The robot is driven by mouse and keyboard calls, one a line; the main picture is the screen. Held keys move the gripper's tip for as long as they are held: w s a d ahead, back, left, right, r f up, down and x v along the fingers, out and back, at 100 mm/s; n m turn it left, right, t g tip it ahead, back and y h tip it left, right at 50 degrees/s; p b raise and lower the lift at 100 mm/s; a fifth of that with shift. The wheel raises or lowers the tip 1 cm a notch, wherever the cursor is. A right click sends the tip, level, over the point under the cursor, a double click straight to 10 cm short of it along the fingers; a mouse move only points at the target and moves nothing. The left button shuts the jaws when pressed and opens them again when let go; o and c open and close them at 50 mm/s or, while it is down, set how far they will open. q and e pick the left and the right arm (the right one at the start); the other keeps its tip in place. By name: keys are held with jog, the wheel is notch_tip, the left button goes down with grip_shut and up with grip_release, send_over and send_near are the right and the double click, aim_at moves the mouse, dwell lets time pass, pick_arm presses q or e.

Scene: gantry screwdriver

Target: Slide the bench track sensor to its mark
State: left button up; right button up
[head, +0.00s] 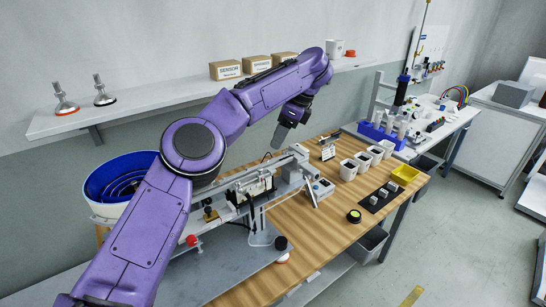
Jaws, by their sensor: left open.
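My left gripper (280,134) hangs from my purple arm above the far edge of the wooden bench (317,243), fingers pointing down. It is open and holds nothing that I can see. A grey track (265,168) with a white unit (256,187) runs along the bench below and left of the gripper. A small white labelled block (328,152) stands on the bench right of the gripper. I cannot tell which part is the track sensor, and no mark is clear at this size. My arm hides part of the bench's left side. My right gripper is out of view.
A shelf (150,108) with sensor boxes (225,70) runs along the wall behind the arm. White bins (349,170), a yellow tray (404,173) and a black mat (371,202) lie on the bench's right. A blue bowl (96,186) is at left. The front wood is mostly clear.

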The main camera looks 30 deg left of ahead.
pick_arm(q)
send_over(260, 168)
jog(key=d, duration=0.2)
notch_tip(260, 168, down, 5)
jog(key=x, duration=0.3)
jog(key=shift+w+f, duration=0.3)
jog(key=shift+f, duration=0.1)
jog(key=c, duration=0.5)
grip_shut()
jog(key=shift+f, duration=0.1)
